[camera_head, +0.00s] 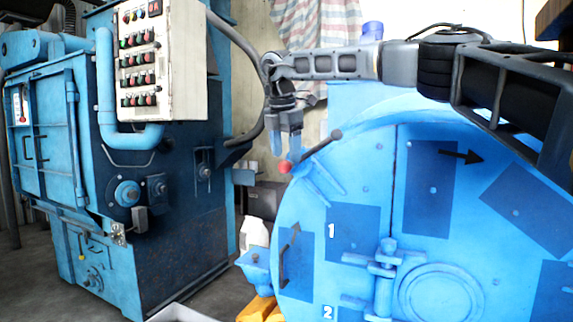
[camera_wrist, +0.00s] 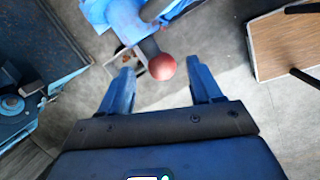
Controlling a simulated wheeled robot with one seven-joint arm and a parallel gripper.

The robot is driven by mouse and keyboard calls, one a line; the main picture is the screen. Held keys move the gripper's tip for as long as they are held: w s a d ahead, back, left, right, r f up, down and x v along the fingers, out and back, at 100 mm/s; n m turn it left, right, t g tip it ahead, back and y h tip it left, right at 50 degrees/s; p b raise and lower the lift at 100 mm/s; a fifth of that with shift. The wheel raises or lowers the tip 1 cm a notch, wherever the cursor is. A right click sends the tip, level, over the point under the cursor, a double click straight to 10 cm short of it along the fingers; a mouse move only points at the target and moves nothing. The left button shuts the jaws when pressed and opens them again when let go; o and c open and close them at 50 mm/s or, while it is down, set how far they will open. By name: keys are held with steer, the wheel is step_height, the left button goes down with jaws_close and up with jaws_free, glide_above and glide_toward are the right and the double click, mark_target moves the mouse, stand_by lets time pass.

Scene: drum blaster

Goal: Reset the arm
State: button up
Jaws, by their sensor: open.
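My gripper (camera_head: 286,150) hangs from the end of my arm, pointing down beside the upper left edge of the big round blue drum door (camera_head: 380,150). Its two blue fingers are open and apart, with nothing held. A red ball knob (camera_head: 285,167) on a dark lever (camera_head: 318,146) is just below the fingertips. In the wrist view, the red knob (camera_wrist: 161,67) appears between and slightly beyond the open fingertips (camera_wrist: 161,74). I cannot tell the exact gap between knob and fingers.
A blue machine (camera_head: 160,220) with a white control panel (camera_head: 160,60) of buttons stands at the left. A cloth (camera_head: 315,25) hangs on the back wall. Yellow parts (camera_head: 260,307) lie low by the drum. The wrist view shows grey floor (camera_wrist: 225,35) and a brown-topped surface (camera_wrist: 285,45).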

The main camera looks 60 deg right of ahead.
steer(key=shift+a+r, duration=0.1)
steer(key=shift+r, duration=0.3)
